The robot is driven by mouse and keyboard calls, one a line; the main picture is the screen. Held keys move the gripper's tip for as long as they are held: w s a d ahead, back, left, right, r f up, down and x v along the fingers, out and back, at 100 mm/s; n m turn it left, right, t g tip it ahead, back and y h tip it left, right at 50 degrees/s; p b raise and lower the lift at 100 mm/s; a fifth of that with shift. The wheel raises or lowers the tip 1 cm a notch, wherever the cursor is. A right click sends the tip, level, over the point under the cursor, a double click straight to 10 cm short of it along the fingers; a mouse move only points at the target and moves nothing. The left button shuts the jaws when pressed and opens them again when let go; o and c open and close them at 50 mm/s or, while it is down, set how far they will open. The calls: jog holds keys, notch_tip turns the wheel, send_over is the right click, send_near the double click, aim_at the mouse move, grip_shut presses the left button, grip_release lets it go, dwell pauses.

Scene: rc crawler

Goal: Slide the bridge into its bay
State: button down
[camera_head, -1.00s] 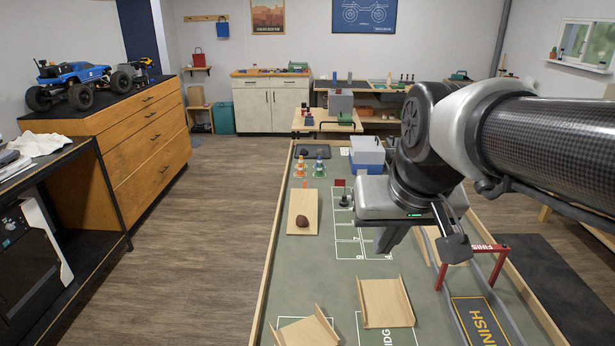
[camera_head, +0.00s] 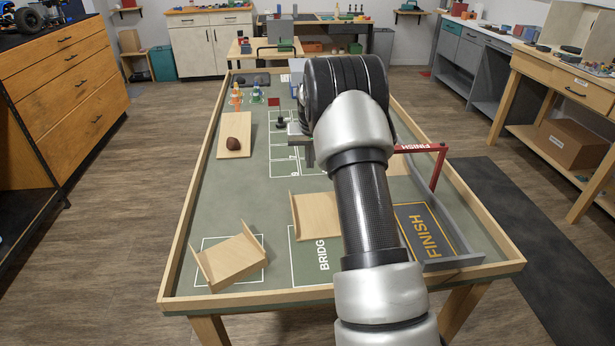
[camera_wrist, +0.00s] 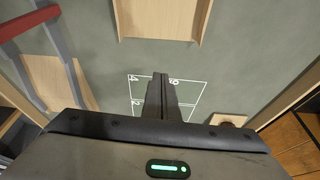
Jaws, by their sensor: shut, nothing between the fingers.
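The bridge, a light wooden channel with two raised side walls (camera_head: 316,216), lies on the green table at the far end of the white-outlined bay marked "BRIDG" (camera_head: 308,262). It overlaps the bay's far part; my arm hides its right side and some of the bay. In the wrist view the bridge (camera_wrist: 160,20) is at the top, ahead of my fingers and apart from them. My gripper (camera_wrist: 164,78) is shut and empty, pointing down over the numbered grid. In the head view my arm mostly hides it.
Another walled wooden piece (camera_head: 232,262) sits askew over an outline at the near left. The red FINISH gate (camera_head: 438,165) and grey track rail (camera_head: 455,262) stand to the right. A brown rock (camera_head: 232,144) rests on a board at left. Bare green surface lies between bridge and grid.

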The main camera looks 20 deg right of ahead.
jog(key=b+x, duration=0.1)
jog(key=x, duration=0.8)
jog(key=shift+f, duration=0.15)
jog(key=shift+s+a+b, duration=0.25)
jog(key=shift+s+a, duration=0.05)
jog(key=shift+s, duration=0.6)
jog(key=shift+s+a+b, duration=0.25)
jog(key=shift+s+a, duration=0.05)
jog(key=shift+s, duration=0.65)
